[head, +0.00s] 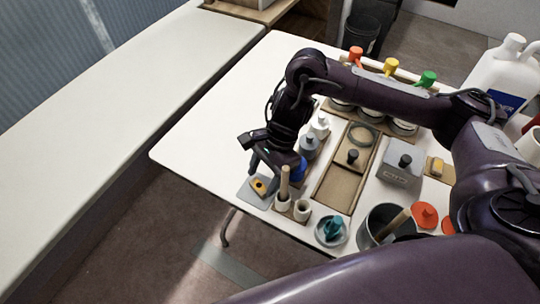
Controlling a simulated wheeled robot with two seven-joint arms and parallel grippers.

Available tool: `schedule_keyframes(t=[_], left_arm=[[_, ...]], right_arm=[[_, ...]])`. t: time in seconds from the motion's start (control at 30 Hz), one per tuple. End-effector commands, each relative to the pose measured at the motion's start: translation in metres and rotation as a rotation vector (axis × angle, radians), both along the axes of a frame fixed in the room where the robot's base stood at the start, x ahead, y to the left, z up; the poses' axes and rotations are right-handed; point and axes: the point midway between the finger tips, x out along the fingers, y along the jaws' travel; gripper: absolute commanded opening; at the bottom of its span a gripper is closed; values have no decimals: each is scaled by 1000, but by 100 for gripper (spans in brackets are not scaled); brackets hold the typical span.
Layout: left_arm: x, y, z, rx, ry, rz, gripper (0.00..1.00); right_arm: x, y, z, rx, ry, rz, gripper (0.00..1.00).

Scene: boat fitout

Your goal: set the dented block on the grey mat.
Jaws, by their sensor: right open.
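A small yellow-orange block with a dark spot on it (260,186), which looks like the dented block, lies on the grey mat (254,197) at the near left corner of the white table. My right gripper (268,172) is open just above and behind this block, its fingers pointing down. I see no clear contact between fingers and block. My right arm reaches across the table from the right and hides part of the things behind it. My left gripper is not in view.
Right beside the mat stand small cream cups (302,211), one with a wooden stick (284,182). Further right are a cardboard tray (340,188), a grey block with a black knob (401,168) and a dark pot (384,225). The table's left part (215,125) is clear.

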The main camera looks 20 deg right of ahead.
Motion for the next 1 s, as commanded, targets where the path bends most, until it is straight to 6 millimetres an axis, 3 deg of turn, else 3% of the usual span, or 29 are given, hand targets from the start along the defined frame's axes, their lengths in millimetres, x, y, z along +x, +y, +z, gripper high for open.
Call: schedule_keyframes(t=[0.3, 0.5, 1.0], left_arm=[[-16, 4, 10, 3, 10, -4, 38], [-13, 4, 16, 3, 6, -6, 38], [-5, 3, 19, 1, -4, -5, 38]], right_arm=[[8, -25, 66, -3, -6, -1, 55], [11, -36, 91, -2, -3, -1, 55], [11, -39, 99, 0, 0, 0, 55]])
